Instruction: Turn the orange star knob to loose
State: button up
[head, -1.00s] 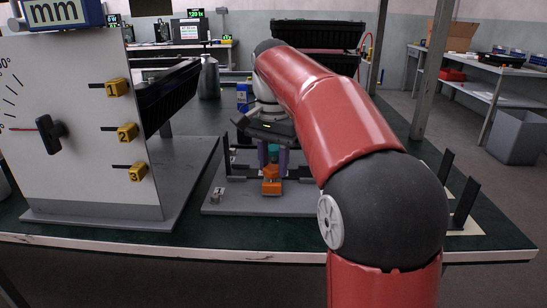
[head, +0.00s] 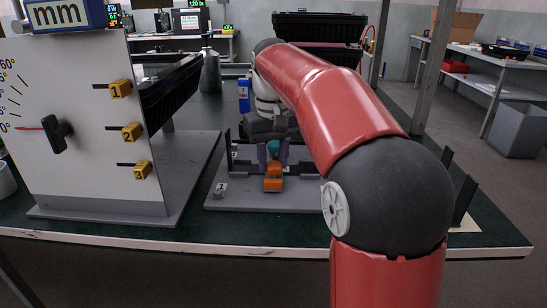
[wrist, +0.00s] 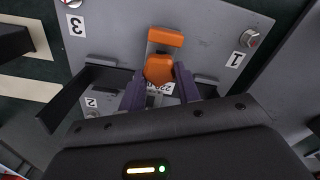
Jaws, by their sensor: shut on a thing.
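The orange star knob (wrist: 159,69) sits between the two purple fingers of my gripper (wrist: 161,73) in the wrist view. The fingers are shut on its sides. A separate orange block (wrist: 166,37) lies just beyond it on the same grey plate (wrist: 205,40). In the head view my gripper (head: 273,160) points down over the grey base plate (head: 225,203), and the orange knob (head: 273,169) shows at its fingertips. A printed label (wrist: 160,88) below the knob is partly hidden, so I cannot read the knob's setting.
Bolts marked 1 (wrist: 249,38) and 3 (wrist: 75,5) stand on the plate around the knob. Black brackets (wrist: 80,95) flank it. A white dial panel (head: 85,150) with yellow numbered tabs stands to the left.

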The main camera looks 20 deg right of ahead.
aim_at(272, 163)
jog(key=shift+a+n, duration=0.1)
jog(key=shift+n, duration=1.9)
jog(key=o, duration=1)
jog(key=shift+r, duration=0.15)
notch_tip(272, 163, up, 8)
jog(key=shift+f, duration=0.2)
